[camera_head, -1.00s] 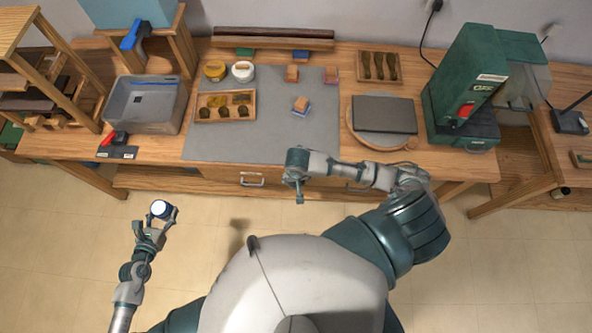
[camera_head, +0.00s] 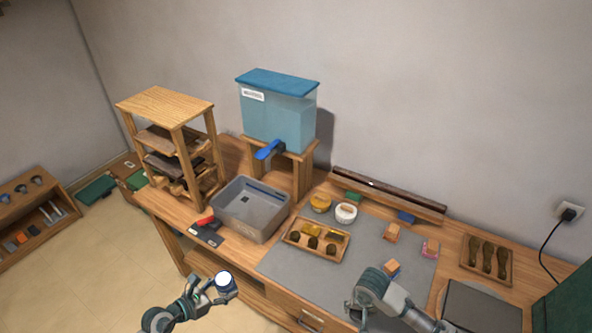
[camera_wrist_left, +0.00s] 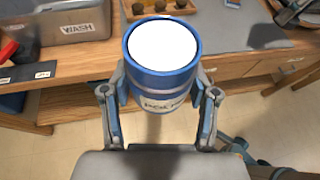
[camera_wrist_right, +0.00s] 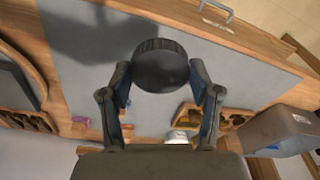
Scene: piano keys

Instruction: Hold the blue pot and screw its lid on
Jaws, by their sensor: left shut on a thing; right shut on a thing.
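The blue pot (camera_wrist_left: 160,75) is upright, with a white top surface and a partly hidden label. My left gripper (camera_head: 212,287) is shut around its sides, and the pot (camera_head: 225,283) is held in front of the workbench. No lid is on the pot. My right gripper (camera_wrist_right: 160,78) is shut on a round black lid (camera_wrist_right: 160,62) with a ribbed edge. In the head view my right gripper (camera_head: 360,303) is near the front of the grey mat, apart from the pot, and the lid is hard to make out there.
The workbench carries a grey wash tub (camera_head: 250,208), a grey mat (camera_head: 290,265), a tray of small pieces (camera_head: 316,240), and yellow (camera_head: 320,203) and white (camera_head: 346,213) jars. A blue water tank (camera_head: 278,115) and a wooden rack (camera_head: 165,105) stand behind. Free floor lies before the bench.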

